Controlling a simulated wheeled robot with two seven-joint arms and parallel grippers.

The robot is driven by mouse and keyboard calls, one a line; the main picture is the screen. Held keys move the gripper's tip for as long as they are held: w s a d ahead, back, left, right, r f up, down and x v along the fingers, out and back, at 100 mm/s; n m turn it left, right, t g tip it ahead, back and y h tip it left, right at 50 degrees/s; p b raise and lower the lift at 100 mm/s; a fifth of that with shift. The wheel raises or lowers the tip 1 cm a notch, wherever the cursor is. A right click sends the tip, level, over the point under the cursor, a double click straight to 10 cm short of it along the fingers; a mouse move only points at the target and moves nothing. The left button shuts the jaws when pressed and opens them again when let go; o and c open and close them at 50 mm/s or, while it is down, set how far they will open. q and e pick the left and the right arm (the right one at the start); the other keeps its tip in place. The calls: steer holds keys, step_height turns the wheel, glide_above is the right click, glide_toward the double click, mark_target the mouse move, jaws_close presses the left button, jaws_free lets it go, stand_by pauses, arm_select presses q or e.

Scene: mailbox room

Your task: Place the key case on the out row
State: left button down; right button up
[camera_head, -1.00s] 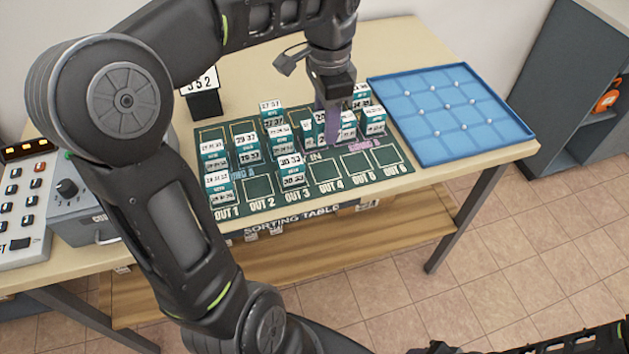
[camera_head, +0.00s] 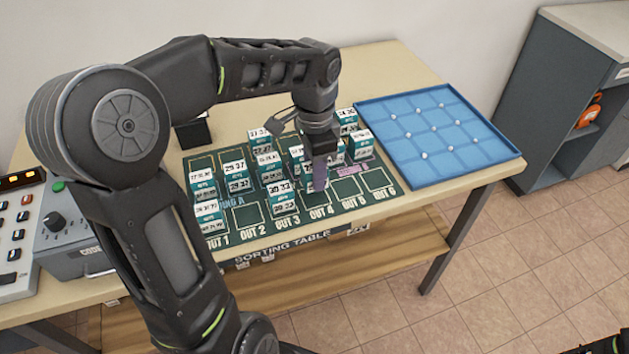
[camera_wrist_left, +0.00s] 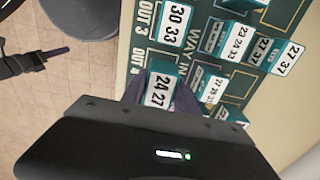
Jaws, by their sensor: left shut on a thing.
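My left gripper (camera_head: 319,178) points down over the front row of the green sorting mat (camera_head: 352,203), by the OUT 4 cell. It is shut on a small white-and-teal key case (camera_wrist_left: 158,88) that reads 24 27 in the left wrist view. In the head view the purple fingers partly hide this case. I cannot tell whether it touches the mat. Another key case, marked 30 33 (camera_head: 281,195), stands on OUT 3, and one more (camera_head: 208,215) stands on OUT 1. A dark part of my right arm (camera_head: 605,345) shows at the lower right; its jaws are not clear.
Several other key cases stand on the back rows, close behind the gripper (camera_head: 234,177). OUT 2, OUT 5 and OUT 6 look empty. A blue tray (camera_head: 385,155) with small white knobs lies to the right. A grey control box (camera_head: 75,235) stands at the left.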

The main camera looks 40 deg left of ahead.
arm_select(q)
steer(key=shift+f, duration=1.75)
steer(key=shift+f, duration=0.2)
steer(key=c, duration=0.9)
jaws_free()
steer(key=shift+r, duration=0.15)
step_height(320, 180, up, 12)
steer(key=shift+r, duration=0.1)
